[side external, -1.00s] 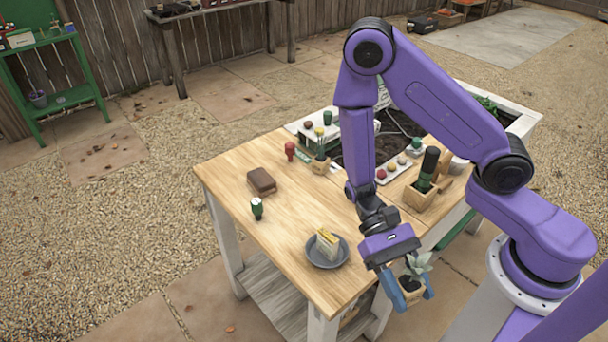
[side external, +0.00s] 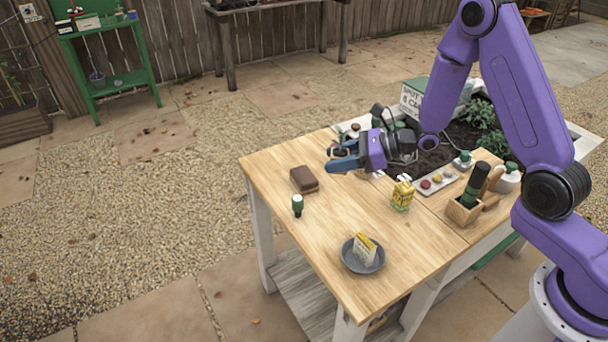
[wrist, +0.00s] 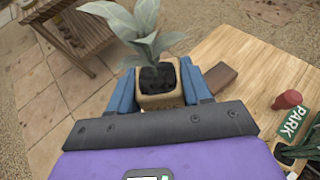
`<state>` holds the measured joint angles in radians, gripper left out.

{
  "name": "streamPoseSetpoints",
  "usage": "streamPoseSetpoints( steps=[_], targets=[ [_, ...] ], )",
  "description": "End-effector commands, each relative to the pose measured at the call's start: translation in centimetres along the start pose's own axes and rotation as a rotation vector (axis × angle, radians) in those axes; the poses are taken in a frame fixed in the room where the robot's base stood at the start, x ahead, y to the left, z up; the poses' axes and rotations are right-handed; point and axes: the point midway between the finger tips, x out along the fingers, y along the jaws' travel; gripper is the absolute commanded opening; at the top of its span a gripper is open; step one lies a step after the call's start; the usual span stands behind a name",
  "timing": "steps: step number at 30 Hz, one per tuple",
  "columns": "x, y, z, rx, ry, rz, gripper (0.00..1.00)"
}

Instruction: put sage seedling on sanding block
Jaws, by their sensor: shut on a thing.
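The sage seedling (wrist: 158,78), with pale grey-green leaves in a small tan pot of dark soil, is held between the blue fingers of my gripper (wrist: 160,92) in the wrist view. In the side view my gripper (side external: 342,160) is above the back part of the wooden table, and the seedling is largely hidden there. The brown sanding block (side external: 304,180) lies flat on the table, to the left of and below my gripper in that picture. In the wrist view the block (wrist: 221,77) shows just right of the right finger, apart from the pot.
A red object (wrist: 287,100) stands right in the wrist view. The tabletop around the block is mostly clear.

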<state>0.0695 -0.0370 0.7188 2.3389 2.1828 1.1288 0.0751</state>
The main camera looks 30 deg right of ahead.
Motion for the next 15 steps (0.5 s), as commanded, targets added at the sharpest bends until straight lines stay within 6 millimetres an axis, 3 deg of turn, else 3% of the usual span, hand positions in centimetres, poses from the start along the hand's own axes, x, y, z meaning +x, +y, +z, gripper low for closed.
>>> streamPoseSetpoints(
  steps=[3, 7, 15],
  targets=[
    [-0.6, -2.1, 0.2, 0.028, -0.001, -0.074, 0.13],
    [-0.3, -3.3, 0.1, 0.043, 0.000, -0.104, 0.13],
    [3.5, -6.0, -0.4, 0.042, -0.001, -0.102, 0.13]
  ],
)
